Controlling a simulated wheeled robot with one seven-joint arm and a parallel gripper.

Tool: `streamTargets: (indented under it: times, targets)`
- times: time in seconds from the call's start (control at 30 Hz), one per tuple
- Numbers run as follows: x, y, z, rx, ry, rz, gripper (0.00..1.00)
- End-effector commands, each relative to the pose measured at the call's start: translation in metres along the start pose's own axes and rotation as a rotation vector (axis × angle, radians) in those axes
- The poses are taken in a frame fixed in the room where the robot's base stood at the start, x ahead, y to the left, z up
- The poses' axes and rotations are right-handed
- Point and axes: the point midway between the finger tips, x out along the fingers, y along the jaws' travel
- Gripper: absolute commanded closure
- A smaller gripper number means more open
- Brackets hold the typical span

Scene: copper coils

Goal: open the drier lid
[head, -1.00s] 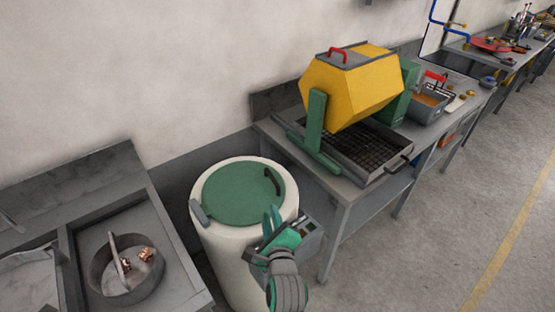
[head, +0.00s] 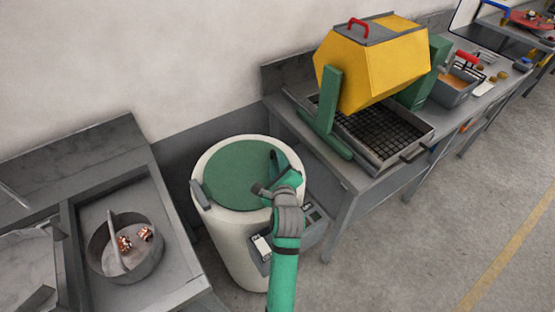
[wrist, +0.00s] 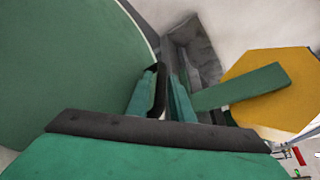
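The drier (head: 232,240) is a white upright drum with a round green lid (head: 235,175) that lies flat and closed on its top. A dark handle sits at the lid's right side; in the head view my arm mostly hides it. In the wrist view the dark handle (wrist: 161,82) stands between the two green fingers of my gripper (wrist: 164,95). In the head view my gripper (head: 275,172) is over the right part of the lid, at the handle. The fingers are close on either side of the handle, but I cannot tell whether they press on it.
A grey control box (head: 312,215) is on the drier's front right. A bench with a yellow tumbler (head: 370,75) and a mesh tray (head: 380,135) stands close on the right. On the left, a bench holds a round pan (head: 148,268) with copper coils (head: 124,243).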

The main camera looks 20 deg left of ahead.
Motion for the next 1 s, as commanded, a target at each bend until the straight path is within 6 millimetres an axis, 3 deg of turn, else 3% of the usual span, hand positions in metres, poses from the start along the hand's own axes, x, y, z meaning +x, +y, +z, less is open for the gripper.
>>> streamTargets:
  times: [0.2, 0.5, 0.6, 0.87, 1.0]
  targets:
    - [0.016, -0.005, -0.006, 0.004, 0.009, -0.007, 0.8]
    - [0.018, -0.003, -0.004, 0.002, 0.005, -0.004, 0.8]
    - [0.018, -0.002, -0.003, 0.001, 0.003, -0.003, 1.0]
    - [0.019, -0.002, 0.001, -0.004, -0.001, -0.003, 1.0]
    - [0.023, -0.005, 0.013, -0.03, -0.015, -0.012, 1.0]
